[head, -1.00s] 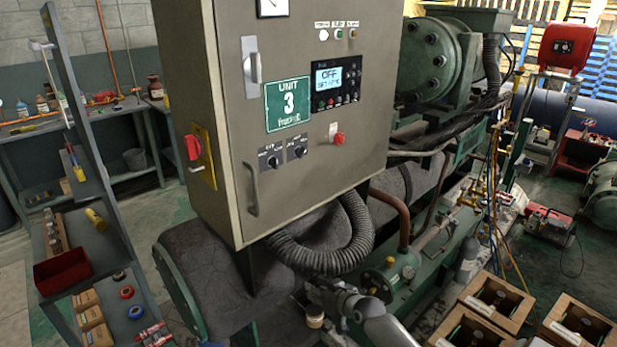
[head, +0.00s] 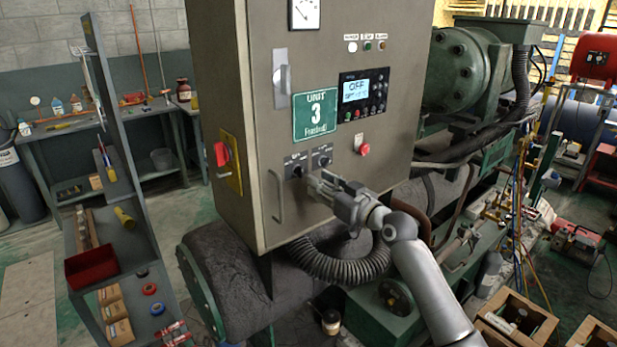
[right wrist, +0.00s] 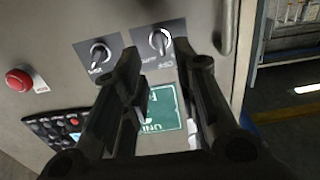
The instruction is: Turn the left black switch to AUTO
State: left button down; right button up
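The grey control cabinet (head: 240,60) carries two black rotary switches side by side under the green UNIT 3 sign (head: 316,117). The left black switch (head: 297,170) is just beyond my right gripper (head: 313,184); the right black switch (head: 322,160) is beside it. The right wrist view is upside down, so the left switch (right wrist: 159,41) shows on the right there, between the open fingers (right wrist: 157,52), and the right switch (right wrist: 100,53) shows outside them. My right gripper looks empty; contact cannot be told. The display (head: 366,86) reads OFF. My left gripper is out of view.
A red emergency button (head: 364,149) sits right of the switches. A handle (head: 278,198) is below left of them, and a red-yellow disconnect (head: 225,157) is on the cabinet's side. A corrugated hose (head: 335,268) hangs below. A tool shelf (head: 130,180) stands at left.

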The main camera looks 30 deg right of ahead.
aim_at(303, 173)
jog(key=w, duration=0.6)
jog(key=shift+w+a, duration=0.2)
jog(key=shift+a, duration=0.05)
jog(key=shift+s, duration=0.15)
grip_shut()
jog(key=shift+r+m, duration=0.1)
jog(key=shift+m, duration=0.3)
jog(key=shift+m+p, duration=0.5)
jog(key=shift+m, duration=0.2)
